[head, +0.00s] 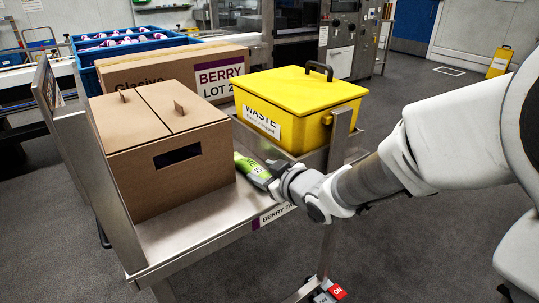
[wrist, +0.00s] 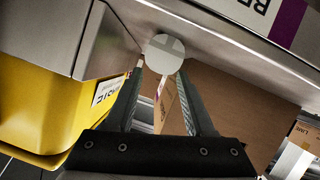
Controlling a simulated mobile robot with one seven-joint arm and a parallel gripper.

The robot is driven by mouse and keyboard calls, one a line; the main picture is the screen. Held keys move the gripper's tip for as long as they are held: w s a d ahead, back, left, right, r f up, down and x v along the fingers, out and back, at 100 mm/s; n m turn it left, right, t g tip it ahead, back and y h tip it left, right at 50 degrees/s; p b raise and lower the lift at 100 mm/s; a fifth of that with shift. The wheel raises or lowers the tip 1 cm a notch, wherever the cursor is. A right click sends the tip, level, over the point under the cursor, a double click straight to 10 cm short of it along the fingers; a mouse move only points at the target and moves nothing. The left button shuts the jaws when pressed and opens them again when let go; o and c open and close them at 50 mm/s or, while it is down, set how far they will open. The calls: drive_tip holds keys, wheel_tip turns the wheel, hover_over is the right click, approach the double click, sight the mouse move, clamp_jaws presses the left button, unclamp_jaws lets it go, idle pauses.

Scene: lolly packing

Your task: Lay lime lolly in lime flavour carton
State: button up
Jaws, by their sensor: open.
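A green lolly pack (head: 252,170), which looks like the lime lolly, lies on the metal tray between the brown carton and the yellow bin. In the head view my gripper (head: 270,183) is at its near end; contact cannot be told. In the wrist view my gripper (wrist: 162,70) is open, with a pale rounded shape (wrist: 165,53) at its fingertips that I cannot identify. A plain brown carton (head: 190,185) stands on the tray's left, its two tabbed flaps closed. No lime label is readable on it in the head view.
A yellow waste bin (head: 305,92) stands just behind my gripper. A brown carton labelled berry (head: 150,72) and a blue crate (head: 85,78) of lollies are behind. The metal tray (head: 195,235) is bare at the front. Its raised left panel (head: 110,185) flanks the plain carton.

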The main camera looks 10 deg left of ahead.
sight(260, 172)
drive_tip(key=x, duration=0.2)
drive_tip(key=b+x, duration=0.1)
drive_tip(key=x, duration=0.1)
drive_tip(key=shift+s+d+f+b, duration=0.1)
drive_tip(key=shift+f+b, duration=0.2)
drive_tip(key=shift+f, duration=0.1)
drive_tip(key=shift+w+a, duration=0.25)
drive_tip(key=shift+w, duration=0.1)
clamp_jaws()
